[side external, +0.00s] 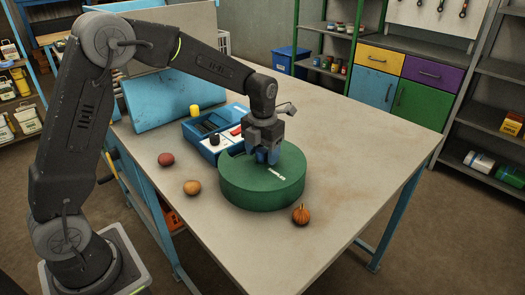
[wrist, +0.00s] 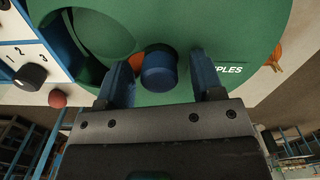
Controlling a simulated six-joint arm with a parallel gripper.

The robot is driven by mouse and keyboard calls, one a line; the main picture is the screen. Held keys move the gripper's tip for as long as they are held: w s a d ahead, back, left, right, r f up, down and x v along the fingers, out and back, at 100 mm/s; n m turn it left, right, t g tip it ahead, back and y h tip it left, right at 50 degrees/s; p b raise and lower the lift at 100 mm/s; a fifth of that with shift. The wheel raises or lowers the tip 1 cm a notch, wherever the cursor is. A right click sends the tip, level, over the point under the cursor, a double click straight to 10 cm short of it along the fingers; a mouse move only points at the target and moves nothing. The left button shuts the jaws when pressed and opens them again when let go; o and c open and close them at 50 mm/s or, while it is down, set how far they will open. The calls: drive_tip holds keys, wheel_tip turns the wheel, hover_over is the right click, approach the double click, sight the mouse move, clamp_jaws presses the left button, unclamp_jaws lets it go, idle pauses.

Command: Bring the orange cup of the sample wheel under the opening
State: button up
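The sample wheel's green round housing (side external: 262,185) stands on the table, with white lettering on top. In the wrist view its green top (wrist: 200,25) fills the upper middle. A rounded opening (wrist: 72,50) shows at its left, with a lighter green round shape (wrist: 103,33) inside it. A small orange patch (wrist: 137,61) shows beside my left finger; I cannot tell whether it is the orange cup. A blue knob (wrist: 159,70) stands on the top. My gripper (wrist: 165,88) is open, pointing down, its blue fingers either side of the knob with gaps.
A blue box (side external: 206,133) with a white numbered panel and black knob (wrist: 29,76) adjoins the wheel's left side. A red ball (side external: 166,159), an orange ball (side external: 192,187) and a small pumpkin (side external: 300,215) lie around the housing. The table's right side is clear.

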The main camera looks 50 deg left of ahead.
wheel_tip(320, 180, up, 14)
idle(0.6)
drive_tip(key=shift+f, duration=0.1)
wheel_tip(320, 180, down, 14)
drive_tip(key=n, duration=2.2)
drive_tip(key=shift+n, duration=0.3)
